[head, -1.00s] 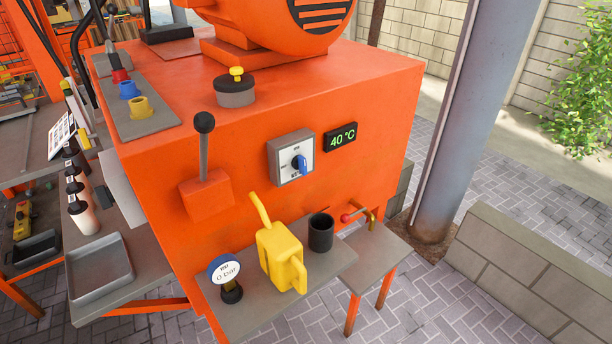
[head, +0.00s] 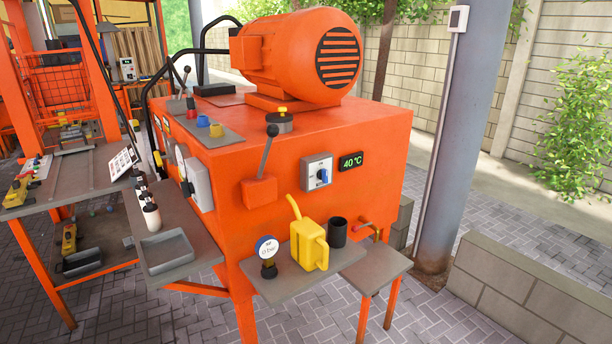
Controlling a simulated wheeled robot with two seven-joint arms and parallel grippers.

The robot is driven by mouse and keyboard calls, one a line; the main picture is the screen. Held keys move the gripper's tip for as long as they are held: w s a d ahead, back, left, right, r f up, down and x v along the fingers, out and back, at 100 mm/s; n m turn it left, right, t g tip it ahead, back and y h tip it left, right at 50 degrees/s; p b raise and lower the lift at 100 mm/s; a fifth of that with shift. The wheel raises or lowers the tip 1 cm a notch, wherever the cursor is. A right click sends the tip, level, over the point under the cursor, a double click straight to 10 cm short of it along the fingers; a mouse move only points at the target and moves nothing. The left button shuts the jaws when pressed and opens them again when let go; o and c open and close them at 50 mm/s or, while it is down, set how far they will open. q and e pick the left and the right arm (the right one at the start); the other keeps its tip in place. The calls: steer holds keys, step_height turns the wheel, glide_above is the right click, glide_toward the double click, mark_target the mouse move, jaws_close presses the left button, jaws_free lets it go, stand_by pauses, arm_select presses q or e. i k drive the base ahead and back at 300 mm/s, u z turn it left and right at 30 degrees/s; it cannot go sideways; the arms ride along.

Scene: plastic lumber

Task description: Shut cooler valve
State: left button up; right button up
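A small valve with a red-tipped lever (head: 364,224) sits on a brass pipe (head: 377,232) low on the right part of the orange machine's front (head: 300,225). The lever points to the left, away from the pipe. The valve is small in the head view, and I cannot tell from it whether it is open or closed. A small grey side table (head: 376,269) stands below the pipe. Neither of my grippers is in view.
A grey shelf on the machine's front holds a pressure gauge (head: 268,254), a yellow oil can (head: 309,246) and a dark cup (head: 336,232). Above are a rotary switch (head: 318,173) and a 40 °C display (head: 352,161). A steel column (head: 462,140) and block wall (head: 530,290) stand right.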

mark_target(323, 175)
steer(key=u, duration=0.55)
steer(key=i, duration=0.9)
steer(key=u, duration=0.25)
